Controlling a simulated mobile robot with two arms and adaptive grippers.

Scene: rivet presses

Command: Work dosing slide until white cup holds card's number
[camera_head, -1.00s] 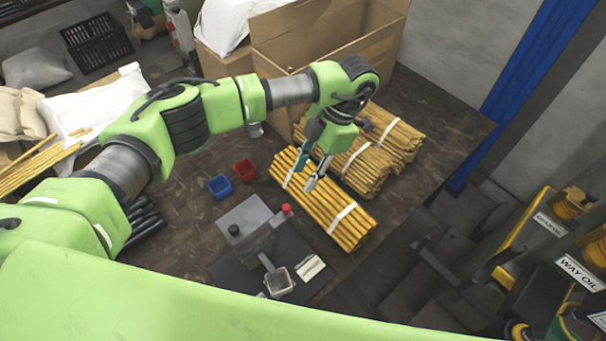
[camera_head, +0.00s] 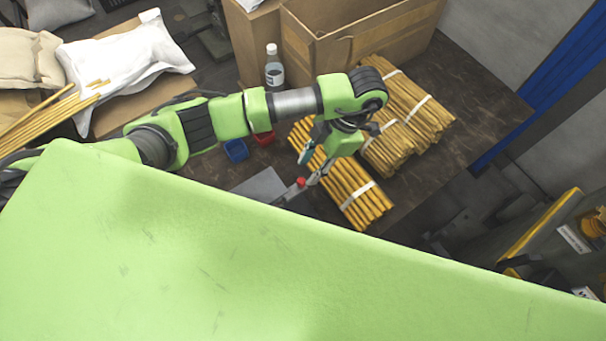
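The grey dosing device (camera_head: 262,187) stands on the dark table. Only its top plate and a red knob (camera_head: 301,182) show above my large green body part, which covers the rest. The white cup and the card are hidden. My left gripper (camera_head: 308,170) points down just above the red knob in the picture, its fingers apart with nothing seen between them. I cannot tell whether a finger touches the knob. My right gripper is not in view.
Bundles of yellow sticks (camera_head: 347,183) lie right behind the gripper. A blue bin (camera_head: 236,150) and a red bin (camera_head: 264,138) stand left of it. A bottle (camera_head: 273,72) and an open cardboard box (camera_head: 350,45) are at the back.

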